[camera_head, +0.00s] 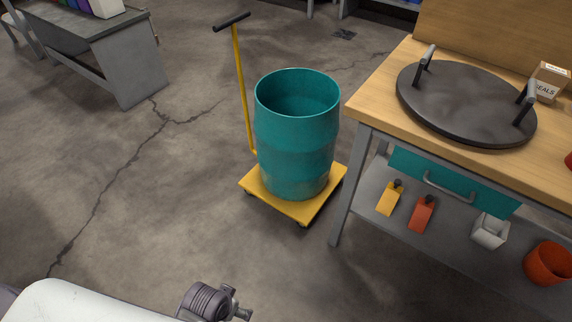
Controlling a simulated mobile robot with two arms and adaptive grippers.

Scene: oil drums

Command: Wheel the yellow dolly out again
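The yellow dolly (273,202) stands on the concrete floor near the middle of the view. Its upright yellow pole (240,85) rises at the back left to a black crossbar handle (232,21). An open teal drum (293,150) stands upright on the dolly and covers most of its deck. The drum has no lid, and its bottom inside is hidden. My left gripper (238,302) shows partly at the bottom edge, well apart from the dolly; its fingers are not clear. My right gripper is not in view.
A wooden-topped workbench (375,95) stands close right of the dolly, with a round black lid (465,100) and a seals box (549,82) on top. Its lower shelf (375,235) holds tags and containers. A grey desk (135,65) is back left. Floor left of the dolly is clear.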

